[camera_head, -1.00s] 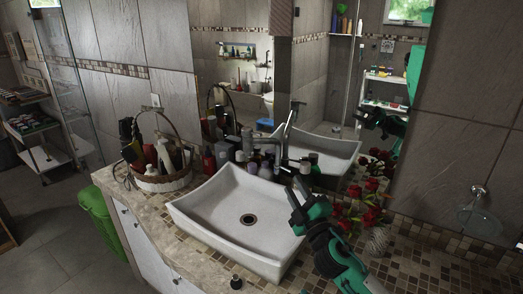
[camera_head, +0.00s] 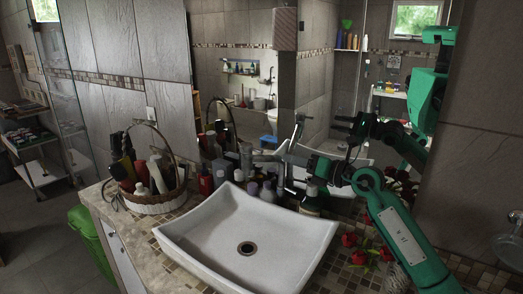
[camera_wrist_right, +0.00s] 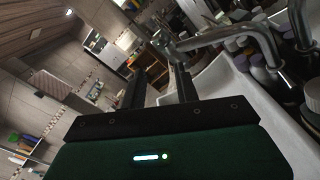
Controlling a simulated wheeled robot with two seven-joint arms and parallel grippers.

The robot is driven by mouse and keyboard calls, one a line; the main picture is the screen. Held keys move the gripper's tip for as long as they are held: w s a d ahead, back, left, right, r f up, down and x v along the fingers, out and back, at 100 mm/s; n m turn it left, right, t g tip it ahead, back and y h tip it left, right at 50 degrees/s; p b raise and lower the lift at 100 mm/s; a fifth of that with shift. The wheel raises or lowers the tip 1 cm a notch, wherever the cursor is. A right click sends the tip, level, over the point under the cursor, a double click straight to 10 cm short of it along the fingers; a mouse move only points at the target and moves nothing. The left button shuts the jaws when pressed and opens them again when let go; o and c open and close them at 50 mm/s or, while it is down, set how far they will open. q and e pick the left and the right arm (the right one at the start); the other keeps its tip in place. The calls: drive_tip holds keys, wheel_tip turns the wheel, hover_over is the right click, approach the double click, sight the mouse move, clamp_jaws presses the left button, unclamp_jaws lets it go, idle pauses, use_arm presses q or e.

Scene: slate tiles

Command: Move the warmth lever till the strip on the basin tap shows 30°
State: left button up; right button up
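The chrome basin tap (camera_head: 281,172) stands behind the white basin (camera_head: 205,232), with its spout reaching left. In the right wrist view the tap (camera_wrist_right: 225,36) shows large at the upper right. Its warmth lever cannot be clearly told apart from the tap and its reflection. No strip reading is legible. My right gripper (camera_head: 296,158) is beside the tap at its upper right, on a green arm from the right. In the wrist view its two dark fingers (camera_wrist_right: 160,72) are apart with nothing held between them. Whether a finger touches the tap is unclear. My left gripper is out of view.
Several bottles (camera_head: 207,180) stand behind the basin, close to the tap. A basket (camera_head: 152,203) of toiletries is at left. Red flowers (camera_head: 350,240) lie under my right arm. A large mirror (camera_head: 240,75) rises behind the tap. Space above the basin is clear.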

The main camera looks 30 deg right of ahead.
sight(261, 152)
drive_tip(key=shift+p+x, duration=1.8)
drive_tip(key=shift+x, duration=3.85)
drive_tip(key=shift+c, duration=0.3)
clamp_jaws()
